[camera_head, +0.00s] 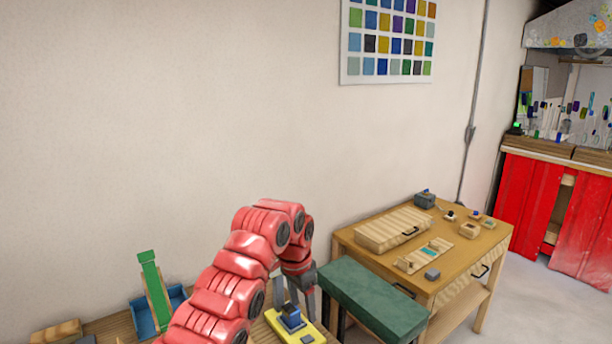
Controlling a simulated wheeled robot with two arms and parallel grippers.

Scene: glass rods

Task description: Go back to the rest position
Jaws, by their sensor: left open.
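My left arm, red and segmented, rises from the bottom of the head view and bends over at its top. My left gripper (294,298) hangs from its end, grey and pointing down, with its fingers apart. It is over or close to a yellow plate (310,337) that carries a small blue and grey block (291,317). I cannot tell whether the fingers touch the block, and nothing shows held between them. My right gripper is not in view.
A wooden table holds a blue tray (142,319) with a green upright piece (155,290) and a wooden block (56,333). A green-topped bench (370,298) stands right of my arm, beside a wooden workbench (478,245) with boxes. Red cabinets (530,205) stand far right.

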